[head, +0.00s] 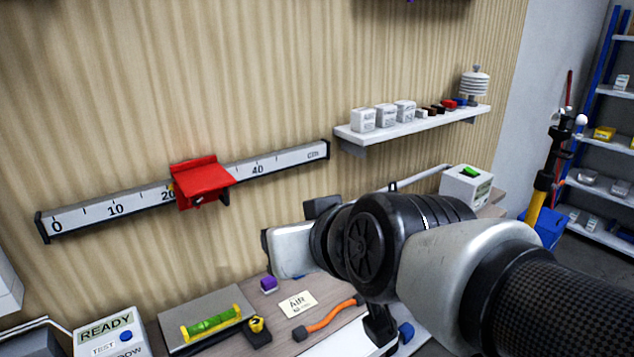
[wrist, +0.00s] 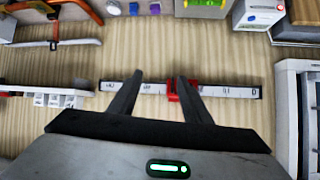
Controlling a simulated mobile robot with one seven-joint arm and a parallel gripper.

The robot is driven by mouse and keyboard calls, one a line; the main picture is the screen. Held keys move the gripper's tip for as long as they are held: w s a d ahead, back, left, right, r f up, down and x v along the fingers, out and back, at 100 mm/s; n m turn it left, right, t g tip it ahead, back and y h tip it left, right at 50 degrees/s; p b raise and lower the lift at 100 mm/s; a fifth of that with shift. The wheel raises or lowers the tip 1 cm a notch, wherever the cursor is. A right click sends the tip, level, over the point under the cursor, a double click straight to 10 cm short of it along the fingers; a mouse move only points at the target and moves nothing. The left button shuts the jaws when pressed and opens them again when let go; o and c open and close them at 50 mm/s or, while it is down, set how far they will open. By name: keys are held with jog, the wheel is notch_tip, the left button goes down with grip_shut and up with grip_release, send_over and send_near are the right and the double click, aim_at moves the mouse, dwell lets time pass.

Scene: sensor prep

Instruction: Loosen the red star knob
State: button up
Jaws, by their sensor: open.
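A red slider (head: 203,183) sits on a white wall scale (head: 95,208), just right of the 20 mark. I cannot make out a separate star knob on it; dark parts show under its front edge. In the wrist view, which is upside down to the head view, the red slider (wrist: 185,90) and the scale (wrist: 230,91) lie beyond my fingers. My gripper (wrist: 160,77) is open and empty, its right finger overlapping the slider in the picture. In the head view my wrist is right of and below the slider, apart from it; the fingertips are hidden there.
A white shelf (head: 415,127) with small boxes is on the wall at the right. The bench below holds a green level (head: 212,322), a purple knob (head: 268,284), an orange-handled tool (head: 332,314) and a READY box (head: 105,335). The wall around the slider is clear.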

jog(key=s+d+r+m+g+h+p, duration=0.1)
jog(key=s+d+r+g+h+p, duration=0.1)
jog(key=d, duration=0.5)
jog(key=s+p, duration=0.1)
jog(key=p, duration=0.1)
jog(key=shift+m+p, duration=0.3)
